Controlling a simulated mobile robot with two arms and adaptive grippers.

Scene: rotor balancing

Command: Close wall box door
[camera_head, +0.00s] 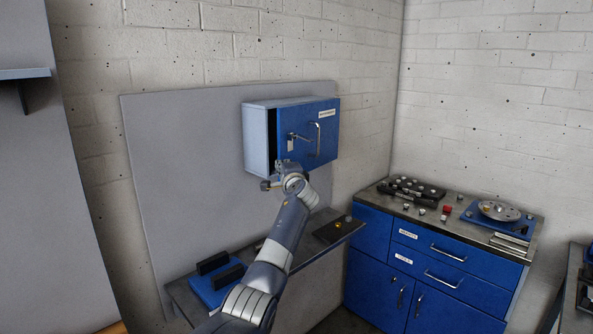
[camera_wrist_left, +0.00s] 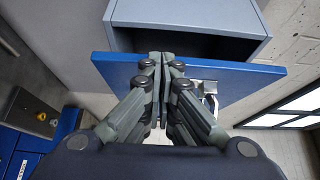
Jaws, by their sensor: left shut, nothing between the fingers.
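The grey wall box (camera_head: 258,140) hangs on a grey panel, and its blue door (camera_head: 322,142) stands partly open. A dark gap shows along the door's left edge. The door has a bar handle and a latch. My left gripper (camera_head: 275,178) is at the door's lower left corner. In the left wrist view the box (camera_wrist_left: 190,12) and its dark opening lie behind the door (camera_wrist_left: 235,76). The closed fingertips of the left gripper (camera_wrist_left: 161,60) overlap the door there; whether they touch it I cannot tell. My right gripper is out of view.
A bench (camera_head: 330,222) runs below the box with a blue fixture (camera_head: 215,285) on it. A blue cabinet (camera_head: 430,262) with parts on its top stands to the right. The wall space right of the box is clear.

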